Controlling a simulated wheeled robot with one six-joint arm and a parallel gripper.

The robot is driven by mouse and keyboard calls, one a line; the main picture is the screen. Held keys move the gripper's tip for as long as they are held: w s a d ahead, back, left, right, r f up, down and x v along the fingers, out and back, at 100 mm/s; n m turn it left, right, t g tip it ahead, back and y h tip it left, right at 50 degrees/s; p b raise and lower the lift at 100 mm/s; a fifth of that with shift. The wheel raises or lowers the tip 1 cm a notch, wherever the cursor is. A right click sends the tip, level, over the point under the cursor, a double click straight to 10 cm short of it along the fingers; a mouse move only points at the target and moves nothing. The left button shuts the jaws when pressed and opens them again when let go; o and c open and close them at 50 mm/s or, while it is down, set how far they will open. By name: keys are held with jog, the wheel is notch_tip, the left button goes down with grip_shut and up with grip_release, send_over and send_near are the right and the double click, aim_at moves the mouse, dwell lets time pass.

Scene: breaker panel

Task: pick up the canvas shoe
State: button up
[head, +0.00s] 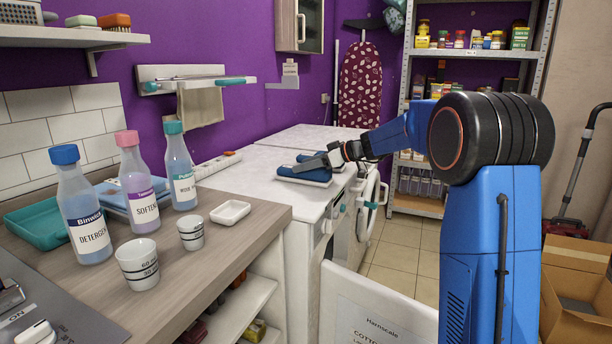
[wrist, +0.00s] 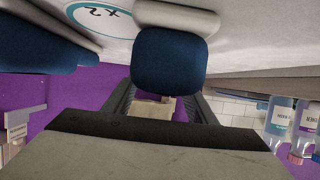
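A blue canvas shoe with a white sole (head: 303,174) lies on the white appliance top in the head view. In the wrist view, which is upside down, its rounded blue end (wrist: 170,60) fills the middle and overlaps the fingertips. A second blue shoe (wrist: 40,45) is at the left of the wrist view, beside the first. My gripper (head: 328,160) is low over the shoes in the head view. In the wrist view its dark fingers (wrist: 160,98) stand apart, with the shoe's end across the gap. Whether the fingers touch the shoe is hidden.
The white appliance top (head: 265,155) has free room around the shoes. The wooden counter (head: 215,260) at the left holds bottles (head: 85,215), cups (head: 138,265) and a small white dish (head: 230,212). Metal shelves (head: 470,55) stand behind.

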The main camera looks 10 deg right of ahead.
jog(key=shift+c, duration=1)
jog(key=shift+r, duration=0.1)
notch_tip(320, 180, up, 10)
jog(key=shift+f, duration=0.1)
jog(key=shift+d, duration=0.15)
